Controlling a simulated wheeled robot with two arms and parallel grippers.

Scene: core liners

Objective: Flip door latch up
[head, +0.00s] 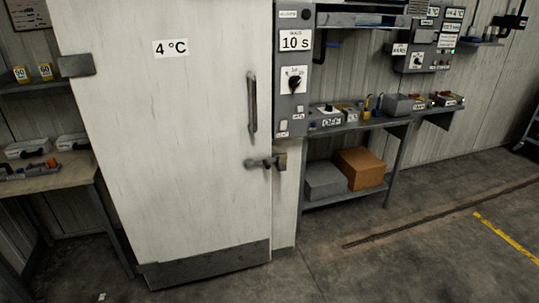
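The door latch (264,162) is a dark metal lever on the right edge of the white cold-room door (170,120). It lies roughly level, with its right end at a bracket (282,161) on the door frame. A vertical bar handle (252,103) is above the latch. The door looks closed and bears a "4 °C" sign (171,48). Neither of my grippers shows in the head view.
A grey control panel (293,80) with a dial stands right of the door. Beyond it is a shelf unit (345,198) holding a grey box (324,181) and a brown box (361,168). A bench (60,180) stands left. The floor at right is mostly clear.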

